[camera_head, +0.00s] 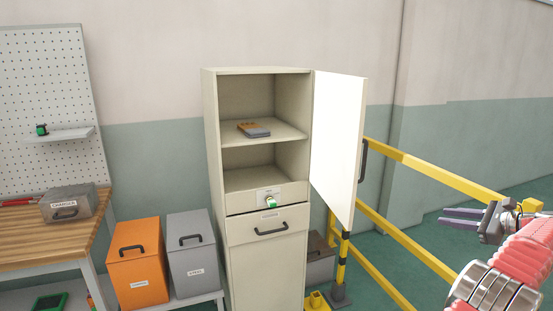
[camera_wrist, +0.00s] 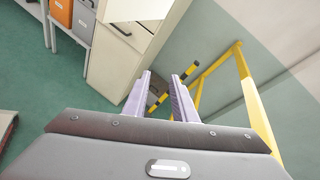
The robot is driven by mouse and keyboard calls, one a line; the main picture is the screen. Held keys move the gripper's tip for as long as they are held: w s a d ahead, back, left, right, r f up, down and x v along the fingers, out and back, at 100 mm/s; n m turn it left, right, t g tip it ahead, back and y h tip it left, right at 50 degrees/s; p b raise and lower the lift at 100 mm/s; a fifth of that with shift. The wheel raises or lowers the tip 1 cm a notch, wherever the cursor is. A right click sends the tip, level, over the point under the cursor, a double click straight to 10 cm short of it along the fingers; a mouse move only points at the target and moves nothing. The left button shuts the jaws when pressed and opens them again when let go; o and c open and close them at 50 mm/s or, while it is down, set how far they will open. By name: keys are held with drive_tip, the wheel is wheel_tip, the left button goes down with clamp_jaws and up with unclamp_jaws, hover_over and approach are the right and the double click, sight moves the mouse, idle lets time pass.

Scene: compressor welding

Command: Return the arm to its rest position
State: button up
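My gripper (camera_head: 464,217) is at the right side of the head view, held in the air in front of the yellow railing. Its two purple fingers point left and stand apart with nothing between them. In the wrist view my gripper (camera_wrist: 160,100) also shows its fingers spread, with floor and a yellow-black post seen between and beyond them. The pink arm behind it is mine. My gripper touches nothing that I can see.
A cabinet (camera_head: 264,250) stands in the middle with its white door (camera_head: 337,140) open to the right. The yellow railing (camera_head: 420,170) runs behind my gripper. An orange box (camera_head: 138,275), a grey box (camera_head: 192,262) and a wooden workbench (camera_head: 70,240) are at the left.

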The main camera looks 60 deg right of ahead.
drive_tip(key=w+a+f+n+g+y, duration=0.2)
drive_tip(key=w+a+n, duration=0.15)
drive_tip(key=w, duration=0.55)
drive_tip(key=w+a+f+n+g+y, duration=0.1)
drive_tip(key=w+a+f+n+g, duration=0.15)
drive_tip(key=w+a, duration=0.45)
drive_tip(key=w+a+n+g+y, duration=0.2)
drive_tip(key=w+a+n+g, duration=0.2)
drive_tip(key=w+a+n, duration=1)
drive_tip(key=w+a+n+g, duration=0.1)
drive_tip(key=w+a+n, duration=0.3)
drive_tip(key=a, duration=0.9)
drive_tip(key=w+a+n+g, duration=0.1)
drive_tip(key=w+a, duration=0.4)
drive_tip(key=a, duration=0.9)
drive_tip(key=s+a+r+n+t, duration=0.1)
drive_tip(key=a+n, duration=0.4)
drive_tip(key=a, duration=0.8)
drive_tip(key=s+a+r+n+t, duration=0.1)
drive_tip(key=a+n, duration=0.4)
drive_tip(key=a, duration=0.8)
drive_tip(key=shift+s+a+r+n+t, duration=0.15)
drive_tip(key=shift+s+r+n+t, duration=0.2)
drive_tip(key=shift+r+t, duration=0.15)
